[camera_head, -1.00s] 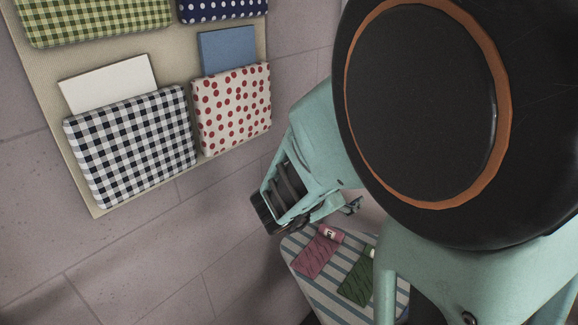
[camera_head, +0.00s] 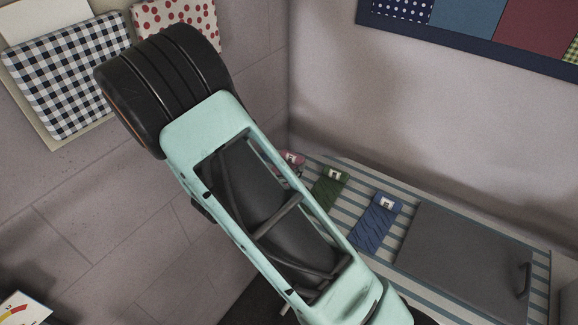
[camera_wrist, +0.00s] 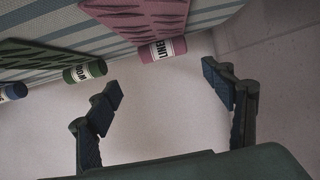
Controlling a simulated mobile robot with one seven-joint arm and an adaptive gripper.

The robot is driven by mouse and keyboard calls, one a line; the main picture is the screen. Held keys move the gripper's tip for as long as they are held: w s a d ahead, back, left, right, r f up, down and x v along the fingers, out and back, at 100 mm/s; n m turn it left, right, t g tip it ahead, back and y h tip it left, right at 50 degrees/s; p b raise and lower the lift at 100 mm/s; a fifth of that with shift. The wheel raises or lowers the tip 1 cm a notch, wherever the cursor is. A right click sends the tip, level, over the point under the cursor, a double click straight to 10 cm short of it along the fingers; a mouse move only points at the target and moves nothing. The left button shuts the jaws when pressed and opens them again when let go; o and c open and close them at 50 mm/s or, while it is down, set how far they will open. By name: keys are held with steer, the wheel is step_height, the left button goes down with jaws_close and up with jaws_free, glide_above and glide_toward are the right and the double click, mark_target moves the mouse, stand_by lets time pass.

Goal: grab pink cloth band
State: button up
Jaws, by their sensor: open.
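The pink cloth band (camera_wrist: 142,18) lies on a striped surface at the top of the wrist view, with its rolled, labelled end (camera_wrist: 162,49) at the surface's edge. In the head view only a small part of the pink band (camera_head: 292,158) shows; my arm hides the rest. My gripper (camera_wrist: 168,90) is open and empty in the wrist view. Its two fingers are spread apart, and the pink rolled end appears above the gap between them, apart from both fingertips. My gripper is hidden behind my arm in the head view.
A green band (camera_head: 328,188) and a blue band (camera_head: 376,222) lie beside the pink one on the striped surface (camera_head: 345,172). A grey panel with a handle (camera_head: 465,250) covers its right part. A wall organiser with checked pockets (camera_head: 65,75) hangs at left.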

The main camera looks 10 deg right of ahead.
mark_target(293, 154)
steer(key=x, duration=0.9)
steer(key=shift+w+a+f, duration=0.1)
steer(key=shift+w+a, duration=0.15)
steer(key=shift+c, duration=0.2)
steer(key=c, duration=1.1)
